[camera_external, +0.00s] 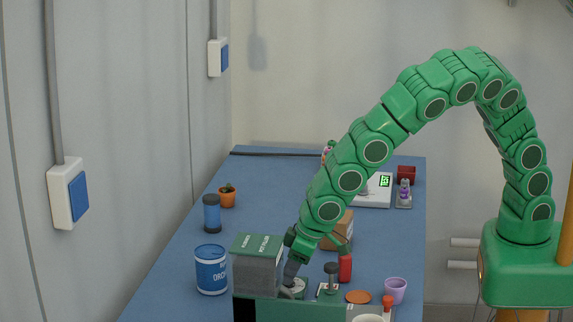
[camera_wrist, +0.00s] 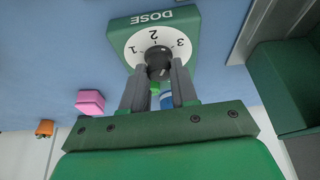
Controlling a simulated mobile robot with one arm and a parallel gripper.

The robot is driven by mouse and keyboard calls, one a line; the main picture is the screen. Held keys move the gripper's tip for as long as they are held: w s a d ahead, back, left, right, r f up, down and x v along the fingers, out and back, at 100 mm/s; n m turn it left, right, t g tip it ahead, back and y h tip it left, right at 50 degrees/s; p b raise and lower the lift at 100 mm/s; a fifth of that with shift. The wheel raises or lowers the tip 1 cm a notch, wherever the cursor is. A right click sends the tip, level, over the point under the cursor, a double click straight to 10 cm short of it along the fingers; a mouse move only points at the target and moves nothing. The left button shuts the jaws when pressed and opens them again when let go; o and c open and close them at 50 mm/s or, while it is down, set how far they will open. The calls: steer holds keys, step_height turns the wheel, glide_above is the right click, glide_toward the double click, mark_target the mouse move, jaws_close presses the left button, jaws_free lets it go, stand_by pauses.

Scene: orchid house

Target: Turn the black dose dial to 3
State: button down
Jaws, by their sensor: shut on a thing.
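The black dose dial (camera_wrist: 158,58) sits at the centre of a white round face (camera_wrist: 135,46) marked 1, 2 and 3. The face is on a green box labelled DOSE (camera_wrist: 185,17). My gripper (camera_wrist: 161,68) is shut on the dial, with one grey finger at each side of it. The dial's pointer cannot be read clearly. In the external view, my gripper (camera_external: 290,272) reaches down to the white face (camera_external: 295,287) behind a green panel. The dial itself is hidden there.
A grey box with a green top (camera_external: 258,245) stands close left of my gripper, with a blue canister (camera_external: 211,270) beyond it. A red bottle (camera_external: 345,267), brown disc (camera_external: 358,297) and purple cup (camera_external: 396,289) are to the right. The blue table's (camera_external: 270,190) back left is mostly clear.

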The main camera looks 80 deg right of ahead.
steer(key=shift+w+a+m+h, duration=0.1)
steer(key=shift+m+h, duration=0.35)
steer(key=shift+m, duration=0.85)
steer(key=shift+a+m+h, duration=0.1)
steer(key=shift+m+h, duration=0.35)
steer(key=shift+m, duration=0.85)
steer(key=shift+d+m, duration=0.1)
steer(key=shift+m, duration=0.2)
steer(key=c, duration=0.9)
jaws_free()
steer(key=shift+g, duration=0.3)
steer(key=v, duration=0.7)
steer(key=shift+s+r, duration=0.25)
steer(key=shift+r, duration=0.1)
